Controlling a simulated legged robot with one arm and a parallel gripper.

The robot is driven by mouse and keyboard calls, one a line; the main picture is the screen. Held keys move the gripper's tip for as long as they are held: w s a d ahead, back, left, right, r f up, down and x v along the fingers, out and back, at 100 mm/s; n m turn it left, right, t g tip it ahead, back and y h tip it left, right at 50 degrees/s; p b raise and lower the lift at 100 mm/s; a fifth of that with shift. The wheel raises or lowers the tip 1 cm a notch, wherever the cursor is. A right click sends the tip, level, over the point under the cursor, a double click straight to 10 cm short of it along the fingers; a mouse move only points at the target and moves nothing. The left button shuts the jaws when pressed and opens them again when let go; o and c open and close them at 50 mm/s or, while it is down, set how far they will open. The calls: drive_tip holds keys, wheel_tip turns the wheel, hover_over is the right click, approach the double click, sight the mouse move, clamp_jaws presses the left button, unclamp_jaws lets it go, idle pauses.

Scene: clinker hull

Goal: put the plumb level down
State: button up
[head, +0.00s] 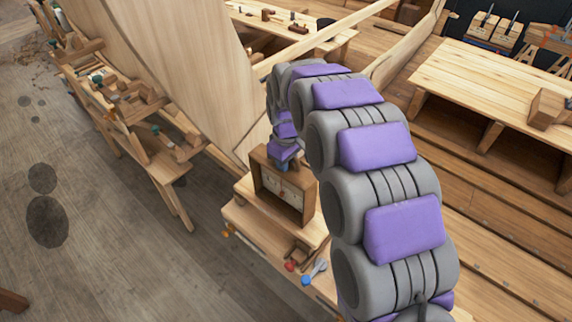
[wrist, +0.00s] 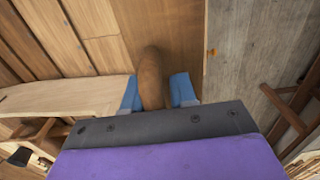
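In the wrist view a brown, rounded, elongated wooden piece (wrist: 151,77), which looks like the plumb level, stands between the two blue fingers of my gripper (wrist: 155,92). The fingers sit close against its sides, so my gripper appears shut on it. Only one end of it shows; the rest is hidden by my gripper. In the head view my gripper (head: 285,165) is at the top of a small wooden cabinet (head: 262,180) on a low bench. The held piece cannot be made out there. Whether it touches a surface cannot be told.
The low bench (head: 243,218) carries the cabinet, a blue-ended tool (head: 314,272) and a red item (head: 291,266). The pale hull planking (head: 185,70) rises behind to the left. A tool-laden trestle (head: 150,145) stands left. A pale bench (head: 490,85) is at right. Grey floor at left is mostly open.

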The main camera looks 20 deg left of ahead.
drive_tip(key=shift+o, duration=1.3)
drive_tip(key=shift+r, duration=0.1)
wheel_tip(320, 180, up, 11)
drive_tip(key=shift+f+b, duration=0.1)
drive_tip(key=shift+b, duration=0.2)
drive_tip(key=shift+r, duration=0.6)
drive_tip(key=shift+d, duration=0.15)
